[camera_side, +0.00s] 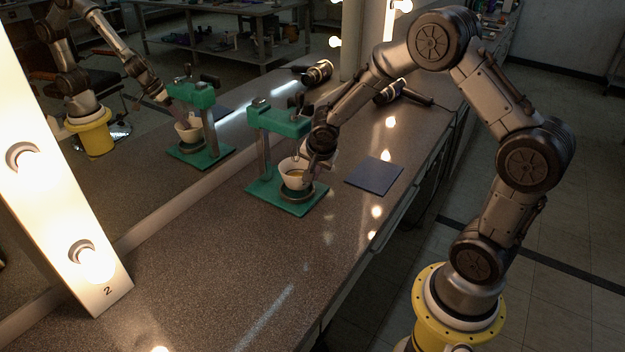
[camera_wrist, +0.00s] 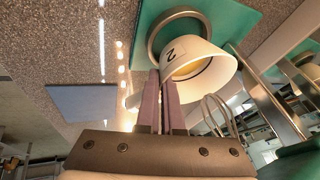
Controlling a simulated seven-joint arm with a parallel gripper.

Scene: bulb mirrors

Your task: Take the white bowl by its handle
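The white bowl (camera_side: 294,174) is at the green stand (camera_side: 279,122), over a round ring (camera_side: 297,195) on its base. I cannot tell whether it rests on the ring or just above it. It holds something yellowish. In the wrist view the bowl (camera_wrist: 205,70) bears a dark "2" and overlaps the ring (camera_wrist: 160,30). My gripper (camera_side: 317,165) is at the bowl's right side in the side view. In the wrist view its two purple fingers (camera_wrist: 161,82) are close together against the bowl's side, with a thin gap. The fingers hide the handle; they appear shut on it.
A dark square mat (camera_side: 374,176) lies on the speckled counter (camera_side: 215,260), right of the stand. A dark tool (camera_side: 405,95) lies farther back. A mirror at the left reflects the stand and arm. A lit bulb panel (camera_side: 55,170) stands at the front left. The near counter is clear.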

